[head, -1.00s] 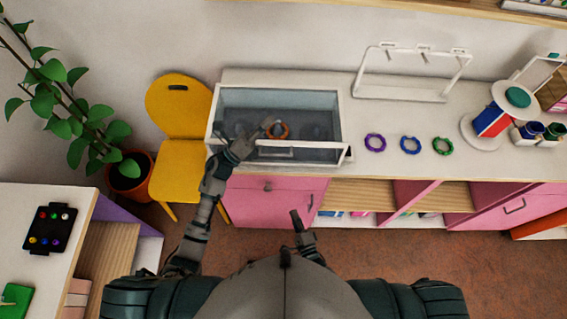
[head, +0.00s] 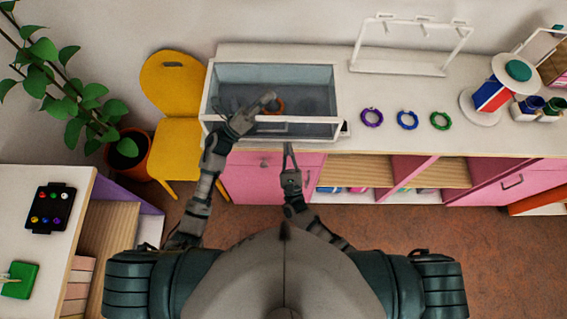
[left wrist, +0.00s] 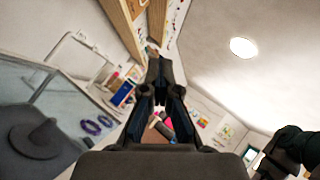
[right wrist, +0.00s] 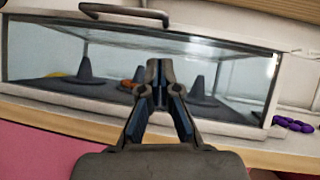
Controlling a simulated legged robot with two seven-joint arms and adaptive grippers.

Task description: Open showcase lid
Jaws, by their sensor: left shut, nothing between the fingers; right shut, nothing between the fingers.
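The showcase (head: 213,92) is a white-framed glass box on the counter. Its lid looks shut. A dark handle (right wrist: 125,14) shows along its front top edge in the right wrist view. Dark cones (right wrist: 197,84) and an orange ring (head: 278,106) are inside. My left gripper (head: 269,97) is shut and empty, over the showcase top in the head view; I cannot tell whether it touches the glass. My right gripper (head: 289,148) is shut and empty, just in front of the showcase; its tips (right wrist: 157,64) show below the handle in the right wrist view.
Purple (head: 372,117), blue (head: 408,120) and green (head: 441,120) rings lie on the counter (head: 395,145) right of the showcase. A white rack (head: 400,67) stands behind them. A yellow chair (head: 172,85) and a potted plant (head: 127,155) stand to the left.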

